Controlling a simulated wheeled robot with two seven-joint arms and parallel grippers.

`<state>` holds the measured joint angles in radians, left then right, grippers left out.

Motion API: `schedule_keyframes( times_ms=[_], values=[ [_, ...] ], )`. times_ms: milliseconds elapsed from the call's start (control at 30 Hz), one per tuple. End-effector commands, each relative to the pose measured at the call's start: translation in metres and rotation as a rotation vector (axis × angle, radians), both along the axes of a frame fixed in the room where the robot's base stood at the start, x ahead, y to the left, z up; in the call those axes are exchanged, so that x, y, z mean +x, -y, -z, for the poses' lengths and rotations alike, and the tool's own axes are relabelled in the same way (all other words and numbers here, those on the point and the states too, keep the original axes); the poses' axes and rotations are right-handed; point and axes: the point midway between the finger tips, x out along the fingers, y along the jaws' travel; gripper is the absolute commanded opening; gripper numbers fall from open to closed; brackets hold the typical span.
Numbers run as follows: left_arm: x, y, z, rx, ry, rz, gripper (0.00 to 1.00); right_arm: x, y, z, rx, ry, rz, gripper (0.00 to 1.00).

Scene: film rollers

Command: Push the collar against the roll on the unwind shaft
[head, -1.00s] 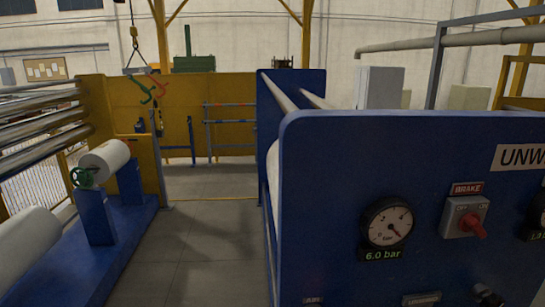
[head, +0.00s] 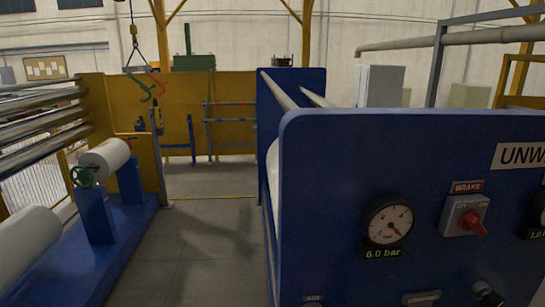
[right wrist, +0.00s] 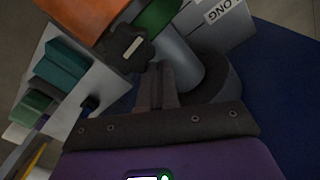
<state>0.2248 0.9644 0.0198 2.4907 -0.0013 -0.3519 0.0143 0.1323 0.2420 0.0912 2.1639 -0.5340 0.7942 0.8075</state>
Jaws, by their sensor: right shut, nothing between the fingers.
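In the head view a white roll (head: 106,160) lies across blue stands at the left, with a green wheel-like part (head: 83,175) at its near end. I cannot tell whether this is the unwind shaft's roll, and I cannot pick out the collar for certain. My right gripper (right wrist: 155,84) shows in the right wrist view, its fingers together and empty. Close beyond it are a dark lobed knob (right wrist: 126,50), an orange part (right wrist: 82,18), a green part (right wrist: 158,17) and a grey cylinder (right wrist: 180,62). My left gripper is in neither view.
A blue panel (head: 330,180) with a gauge (head: 390,222) reading 6.0 bar and a red brake switch (head: 473,222) fills the right of the head view. Another white roll (head: 25,238) lies lower left. The floor aisle (head: 205,235) between is clear. Teal blocks (right wrist: 70,62) show in the wrist view.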

Motion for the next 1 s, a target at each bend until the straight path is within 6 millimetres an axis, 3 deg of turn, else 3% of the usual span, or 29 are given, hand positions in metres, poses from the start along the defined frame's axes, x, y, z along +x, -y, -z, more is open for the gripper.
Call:
schedule_keyframes(
  times_ms=[400, 1000],
  values=[
    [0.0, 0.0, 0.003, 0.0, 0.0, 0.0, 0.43, -0.014, 0.001, 0.003, 0.001, -0.008, 0.001, 0.0],
    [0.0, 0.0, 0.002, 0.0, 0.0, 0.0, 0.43, 0.002, 0.0, 0.0, 0.001, -0.007, 0.001, 0.0]
  ],
)
